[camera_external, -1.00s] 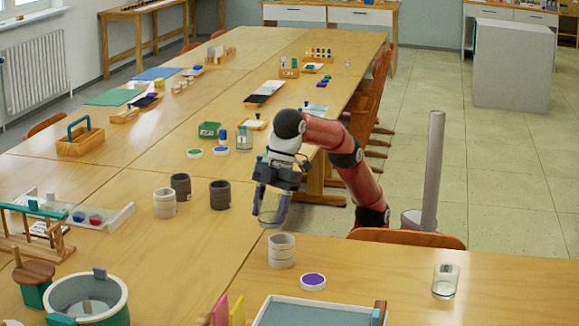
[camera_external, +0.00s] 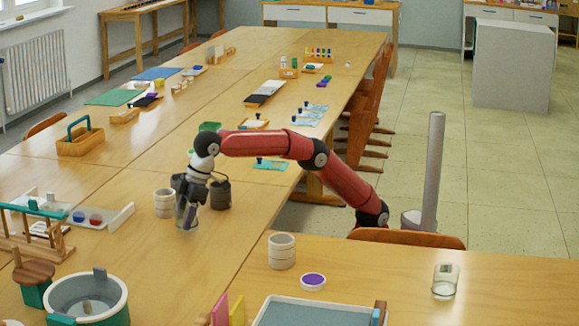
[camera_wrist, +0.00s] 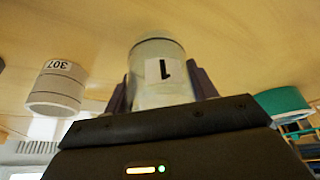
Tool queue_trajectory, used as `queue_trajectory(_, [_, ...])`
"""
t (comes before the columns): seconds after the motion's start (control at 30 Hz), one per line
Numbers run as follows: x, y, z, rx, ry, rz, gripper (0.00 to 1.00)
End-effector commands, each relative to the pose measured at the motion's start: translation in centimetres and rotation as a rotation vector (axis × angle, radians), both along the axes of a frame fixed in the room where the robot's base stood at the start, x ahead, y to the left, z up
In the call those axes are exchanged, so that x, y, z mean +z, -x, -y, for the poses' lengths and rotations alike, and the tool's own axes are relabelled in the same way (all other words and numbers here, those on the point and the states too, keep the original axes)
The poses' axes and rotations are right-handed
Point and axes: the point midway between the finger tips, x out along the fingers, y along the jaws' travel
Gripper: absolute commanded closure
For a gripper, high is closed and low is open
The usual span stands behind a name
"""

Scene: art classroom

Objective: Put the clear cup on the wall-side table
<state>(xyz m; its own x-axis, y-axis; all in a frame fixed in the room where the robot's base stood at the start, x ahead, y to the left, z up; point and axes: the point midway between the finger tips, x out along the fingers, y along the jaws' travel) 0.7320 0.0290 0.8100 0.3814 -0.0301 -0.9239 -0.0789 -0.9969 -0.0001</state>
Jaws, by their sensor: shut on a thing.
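My gripper (camera_external: 189,212) is shut on a clear cup and reaches over the left tables in the external view. The clear cup (camera_external: 187,225) shows below the fingers. In the wrist view the clear cup (camera_wrist: 162,88) has a white label with a 1, and the fingers of my gripper (camera_wrist: 161,92) grip it on both sides. The cup is at or just above the wooden tabletop (camera_external: 150,255); I cannot tell if it touches. Which tabletop is the wall-side table is not marked; the radiator wall is at the left.
A cream banded cup (camera_external: 164,203), labelled 307 in the wrist view (camera_wrist: 57,88), stands left of my gripper. A dark cup (camera_external: 221,195) stands just right, another partly hidden behind. A clear jar (camera_external: 445,281) is on the front table. Bare wood lies in front of my gripper.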

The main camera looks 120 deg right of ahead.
Motion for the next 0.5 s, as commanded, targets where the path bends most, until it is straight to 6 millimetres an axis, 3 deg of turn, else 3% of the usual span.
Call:
queue_trajectory(0.03, [-1.1,0.0,0.0,0.0,0.0,-0.002,0.65])
queue_trajectory(0.13, [-2.0,0.0,-0.1,0.001,0.0,0.0,0.65])
queue_trajectory(0.5, [-2.4,0.0,-0.1,0.001,0.0,0.001,0.65])
